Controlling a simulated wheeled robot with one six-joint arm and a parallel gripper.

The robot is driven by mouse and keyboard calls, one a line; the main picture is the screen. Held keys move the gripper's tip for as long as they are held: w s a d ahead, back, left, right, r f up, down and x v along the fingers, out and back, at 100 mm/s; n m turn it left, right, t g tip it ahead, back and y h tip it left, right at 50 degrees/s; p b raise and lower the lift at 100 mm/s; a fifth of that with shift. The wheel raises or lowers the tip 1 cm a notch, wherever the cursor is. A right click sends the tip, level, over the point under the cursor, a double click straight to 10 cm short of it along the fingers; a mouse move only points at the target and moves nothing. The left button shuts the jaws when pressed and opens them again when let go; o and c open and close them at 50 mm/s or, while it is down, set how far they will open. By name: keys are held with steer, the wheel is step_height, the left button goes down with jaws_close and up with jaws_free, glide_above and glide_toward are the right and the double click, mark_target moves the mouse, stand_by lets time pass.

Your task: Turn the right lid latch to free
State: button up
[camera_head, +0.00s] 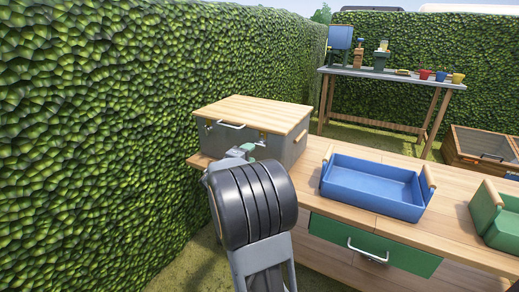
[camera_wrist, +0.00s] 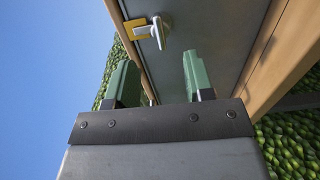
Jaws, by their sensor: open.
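A grey box (camera_head: 292,152) with a wooden lid (camera_head: 253,112) stands at the left end of the wooden bench. A silver handle (camera_head: 230,125) is on its front. In the head view my gripper (camera_head: 240,151) is in front of the box, and my arm hides part of the front.
A blue tray (camera_head: 372,187) with wooden handles stands on the bench (camera_head: 445,222) to the right, and a green tray (camera_head: 497,212) beyond it. A green drawer (camera_head: 372,243) is below. A tall hedge (camera_head: 100,120) runs close along the left. A potting table (camera_head: 395,77) stands behind.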

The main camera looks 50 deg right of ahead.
mark_target(260, 144)
steer(key=b+x, duration=0.1)
steer(key=x, duration=0.7)
steer(key=shift+a, duration=0.1)
steer(key=c, duration=0.8)
